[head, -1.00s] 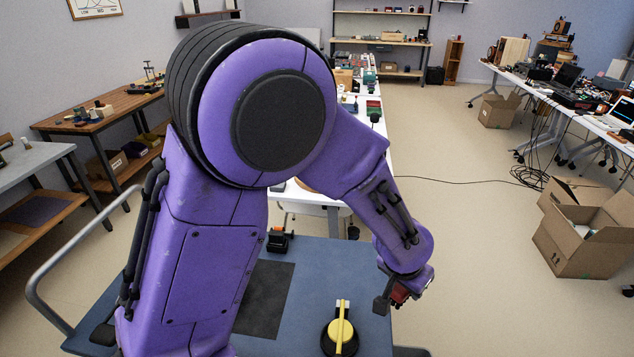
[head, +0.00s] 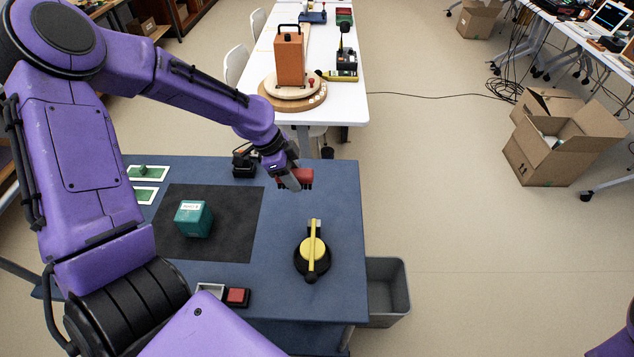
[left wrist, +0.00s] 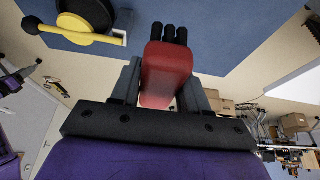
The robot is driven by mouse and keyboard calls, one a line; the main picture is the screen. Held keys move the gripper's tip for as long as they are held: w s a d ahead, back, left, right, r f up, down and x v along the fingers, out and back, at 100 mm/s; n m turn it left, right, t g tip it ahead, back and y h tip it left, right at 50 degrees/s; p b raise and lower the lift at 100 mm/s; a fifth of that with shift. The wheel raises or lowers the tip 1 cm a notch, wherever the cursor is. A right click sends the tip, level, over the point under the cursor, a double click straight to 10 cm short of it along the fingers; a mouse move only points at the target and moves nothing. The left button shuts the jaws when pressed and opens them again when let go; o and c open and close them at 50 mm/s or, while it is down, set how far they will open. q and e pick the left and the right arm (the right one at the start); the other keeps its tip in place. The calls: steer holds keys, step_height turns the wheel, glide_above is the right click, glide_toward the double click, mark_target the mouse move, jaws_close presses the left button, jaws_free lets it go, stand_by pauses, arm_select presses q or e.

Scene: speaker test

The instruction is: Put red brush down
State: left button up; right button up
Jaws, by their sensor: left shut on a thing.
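My left gripper (head: 291,180) is shut on the red brush (head: 304,175) above the far part of the blue table (head: 335,200). In the left wrist view the red brush (left wrist: 165,72) sits between the two fingers of my left gripper (left wrist: 165,85), with several dark round tips at its far end. The brush appears to be held clear of the table top. My right gripper is not in view; only a bit of purple arm shows at the lower right of the head view.
A black and yellow rotary device (head: 312,258) stands on the table, near the brush. A teal box (head: 193,218) sits on a black mat (head: 240,225). A red button block (head: 237,297) is near the front edge. A grey bin (head: 390,290) stands at the right.

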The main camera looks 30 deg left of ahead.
arm_select(q)
steer(key=shift+w+a+f, duration=0.15)
steer(key=shift+w+f, duration=0.05)
steer(key=shift+w, duration=0.1)
steer(key=w+a+f+p, duration=0.1)
steer(key=w+f, duration=0.3)
steer(key=w, duration=0.4)
glide_above(321, 181)
steer(key=s+a, duration=0.1)
step_height(321, 181, down, 5)
steer(key=shift+s+a+p, duration=0.1)
steer(key=shift+s+p, duration=0.05)
steer(key=shift+p, duration=0.15)
steer(key=shift+w+f, duration=0.2)
steer(key=shift+f, duration=0.15)
step_height(321, 181, down, 2)
steer(key=shift+f, duration=0.2)
steer(key=shift+w+f, duration=0.1)
steer(key=shift+f, duration=0.2)
steer(key=shift+f, duration=0.1)
